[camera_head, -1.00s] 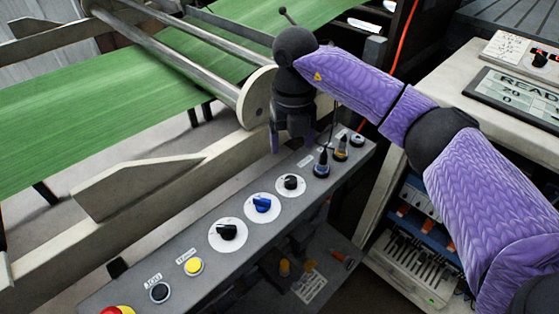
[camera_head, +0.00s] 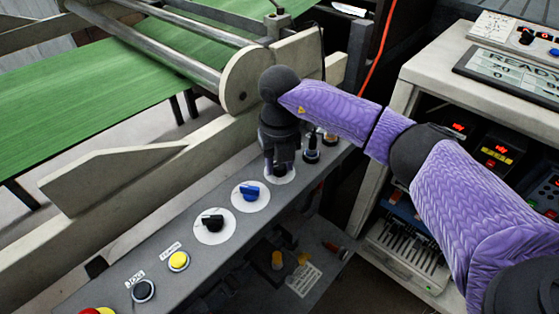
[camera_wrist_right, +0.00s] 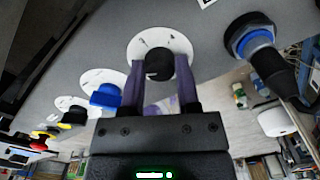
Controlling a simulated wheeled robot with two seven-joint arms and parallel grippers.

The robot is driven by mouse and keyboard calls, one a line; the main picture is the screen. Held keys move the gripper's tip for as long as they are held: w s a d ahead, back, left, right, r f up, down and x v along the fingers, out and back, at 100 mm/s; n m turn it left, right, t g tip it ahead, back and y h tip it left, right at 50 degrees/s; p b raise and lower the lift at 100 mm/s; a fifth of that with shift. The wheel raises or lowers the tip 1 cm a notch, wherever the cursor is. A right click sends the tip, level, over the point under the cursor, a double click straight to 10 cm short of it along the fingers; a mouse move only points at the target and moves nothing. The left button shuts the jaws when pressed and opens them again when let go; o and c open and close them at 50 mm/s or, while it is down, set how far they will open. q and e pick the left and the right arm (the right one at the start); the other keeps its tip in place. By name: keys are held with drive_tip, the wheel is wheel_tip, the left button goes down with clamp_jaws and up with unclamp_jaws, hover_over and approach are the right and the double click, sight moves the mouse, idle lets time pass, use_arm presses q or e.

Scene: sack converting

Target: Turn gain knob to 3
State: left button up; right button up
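The grey control panel (camera_head: 105,284) carries three knobs on white dials. One is black (camera_head: 211,222), one is blue (camera_head: 250,191), and a second black knob (camera_head: 280,171) sits at the right end of the three. I cannot read which is the gain knob, and no scale numbers are legible. My right gripper (camera_head: 280,166) points down over the right-hand black knob. In the right wrist view that knob (camera_wrist_right: 159,64) is between the purple fingers (camera_wrist_right: 159,72), one on each side. The fingers look spread, with small gaps to the knob. My left gripper is out of view.
Dark switches with blue collars (camera_head: 311,148) stand close right of the gripper; one looms large in the wrist view (camera_wrist_right: 252,40). A yellow button (camera_head: 179,261), a black button (camera_head: 144,290) and a red one (camera_head: 97,311) lie left. The green belt (camera_head: 95,97) runs behind.

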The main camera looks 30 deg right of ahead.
clamp_jaws()
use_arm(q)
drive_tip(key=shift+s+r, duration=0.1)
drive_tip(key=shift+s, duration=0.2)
use_arm(e)
drive_tip(key=shift+r+p, duration=0.1)
drive_tip(key=shift+p, duration=0.3)
drive_tip(key=shift+r+m+p, duration=0.1)
drive_tip(key=shift+m+p, duration=0.55)
drive_tip(key=shift+m, duration=0.15)
drive_tip(key=m+p, duration=0.4)
drive_tip(key=shift+r, duration=0.1)
drive_tip(key=shift+m+p, duration=0.85)
drive_tip(key=shift+m, duration=0.25)
drive_tip(key=shift+m+p, duration=0.5)
drive_tip(key=shift+m, duration=0.2)
use_arm(q)
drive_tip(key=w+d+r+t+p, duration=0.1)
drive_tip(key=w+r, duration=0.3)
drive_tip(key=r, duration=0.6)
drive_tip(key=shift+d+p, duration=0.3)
drive_tip(key=shift+p, duration=0.1)
use_arm(e)
drive_tip(key=shift+f+m, duration=0.25)
drive_tip(key=shift+m, duration=1.05)
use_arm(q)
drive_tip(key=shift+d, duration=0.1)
